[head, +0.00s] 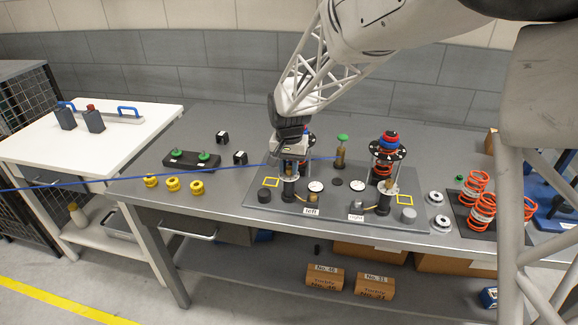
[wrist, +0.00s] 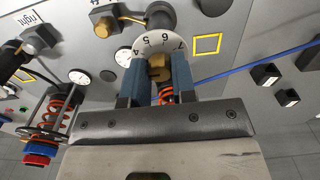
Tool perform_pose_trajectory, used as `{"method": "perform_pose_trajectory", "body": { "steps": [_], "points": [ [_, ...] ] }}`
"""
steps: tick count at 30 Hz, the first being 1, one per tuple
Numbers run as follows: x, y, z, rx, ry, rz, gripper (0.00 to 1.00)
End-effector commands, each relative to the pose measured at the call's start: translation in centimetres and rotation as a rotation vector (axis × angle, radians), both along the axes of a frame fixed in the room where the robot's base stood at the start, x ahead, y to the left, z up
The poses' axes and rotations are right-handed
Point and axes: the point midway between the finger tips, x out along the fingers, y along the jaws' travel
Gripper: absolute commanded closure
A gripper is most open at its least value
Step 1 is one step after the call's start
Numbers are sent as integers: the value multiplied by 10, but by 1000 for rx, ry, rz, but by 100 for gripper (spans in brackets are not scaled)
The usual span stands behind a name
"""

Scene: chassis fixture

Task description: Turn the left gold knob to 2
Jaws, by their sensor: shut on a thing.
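The left gold knob (wrist: 158,69) sits on a white numbered dial (wrist: 160,41) in the wrist view. My gripper (wrist: 159,76) is shut on the knob, with one blue finger on each side. In the head view my gripper (head: 290,152) is over the left unit of the chassis plate (head: 330,207), behind the "left" label (head: 311,211). The knob itself is largely hidden there by my gripper. I cannot tell its exact setting.
The right unit, with a red-and-blue top (head: 389,138), stands beside the left one. A green-topped gold part (head: 342,150) stands between and behind them. A blue cable (head: 130,181) crosses the bench.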

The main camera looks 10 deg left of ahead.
Motion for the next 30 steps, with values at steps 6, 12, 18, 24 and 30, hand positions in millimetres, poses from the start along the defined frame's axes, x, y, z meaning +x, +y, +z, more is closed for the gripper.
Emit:
{"method": "perform_pose_trajectory", "body": {
  "steps": [6, 12, 18, 24, 30],
  "points": [
    [1, 0, 1, 1, -3, 202, 99],
    [1, 0, 1, 0, -2, 392, 99],
    [1, 0, 1, 0, -3, 576, 99],
    [1, 0, 1, 0, -3, 728, 99],
    [1, 0, 1, 0, -3, 824, 99]
  ]
}}
